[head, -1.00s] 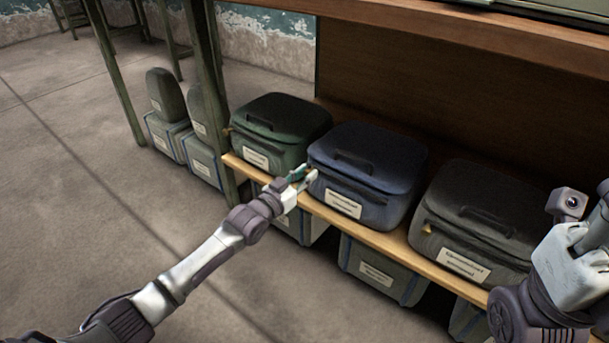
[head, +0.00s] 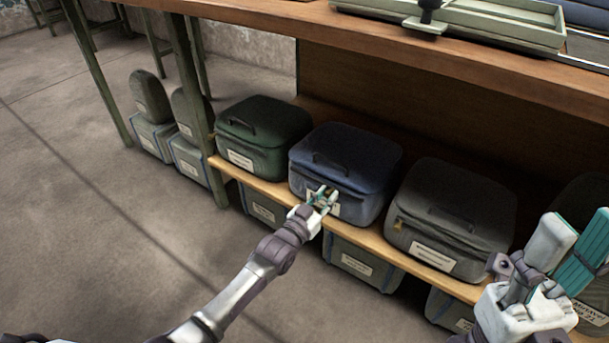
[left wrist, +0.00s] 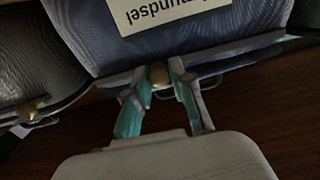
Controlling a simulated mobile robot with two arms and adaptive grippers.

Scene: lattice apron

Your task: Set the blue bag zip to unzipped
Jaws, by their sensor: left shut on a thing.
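The blue bag (head: 345,155) stands upright on the wooden shelf between a green bag and a grey bag. Its front has a white label (left wrist: 172,12), which shows upside down in the left wrist view. My left gripper (head: 326,196) is at the bag's front, over part of the label in the head view. In the left wrist view its teal-padded fingers (left wrist: 160,84) are shut around a small gold zip pull (left wrist: 158,74) at the zip line. How far the zip is open cannot be told. My right gripper (head: 578,232) is open and empty at the right.
The green bag (head: 265,135) and grey bag (head: 455,215) stand close on either side on the shelf (head: 380,240). Labelled bins (head: 362,262) sit below. The brown tabletop (head: 440,50) overhangs the bags. The floor (head: 120,230) at left is clear.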

